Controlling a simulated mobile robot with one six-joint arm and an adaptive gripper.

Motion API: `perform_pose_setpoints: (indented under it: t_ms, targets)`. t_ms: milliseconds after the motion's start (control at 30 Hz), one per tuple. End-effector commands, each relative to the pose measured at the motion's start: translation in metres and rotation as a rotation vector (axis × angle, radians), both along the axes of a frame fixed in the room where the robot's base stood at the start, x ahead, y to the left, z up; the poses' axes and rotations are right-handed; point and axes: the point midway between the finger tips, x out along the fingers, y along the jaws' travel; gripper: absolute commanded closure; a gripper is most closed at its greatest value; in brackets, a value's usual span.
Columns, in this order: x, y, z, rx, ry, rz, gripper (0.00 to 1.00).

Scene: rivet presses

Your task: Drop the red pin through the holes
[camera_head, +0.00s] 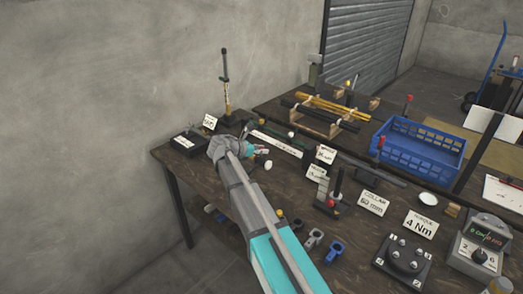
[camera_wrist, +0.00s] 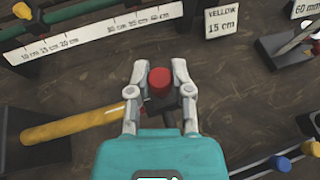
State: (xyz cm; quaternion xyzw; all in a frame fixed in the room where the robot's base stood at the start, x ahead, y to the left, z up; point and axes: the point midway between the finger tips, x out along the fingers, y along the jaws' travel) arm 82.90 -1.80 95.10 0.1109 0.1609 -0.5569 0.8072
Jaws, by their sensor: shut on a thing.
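My gripper (camera_wrist: 160,72) is shut on the red pin (camera_wrist: 159,83), whose round red top shows between the two fingertips in the wrist view. The pin's lower part is hidden. In the head view my gripper (camera_head: 257,149) is low over the left part of the bench, partly hidden by my arm.
A ruler strip (camera_wrist: 100,35) lies beyond the fingers. A "YELLOW 15 cm" card (camera_wrist: 221,22) stands beyond to the right. Blue and yellow knobs (camera_wrist: 280,163) are at lower right. A blue crate (camera_head: 418,148) and a "4 Nm" card (camera_head: 420,225) stand farther right on the bench.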

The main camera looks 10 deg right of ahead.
Motion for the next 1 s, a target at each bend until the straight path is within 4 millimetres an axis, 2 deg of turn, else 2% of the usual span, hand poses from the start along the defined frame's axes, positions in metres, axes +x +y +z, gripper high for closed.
perform_pose_setpoints:
  t_ms: [1000]
  targets:
    - [0.0, 0.0, -0.019, 0.0, 0.0, 0.0, 0.92]
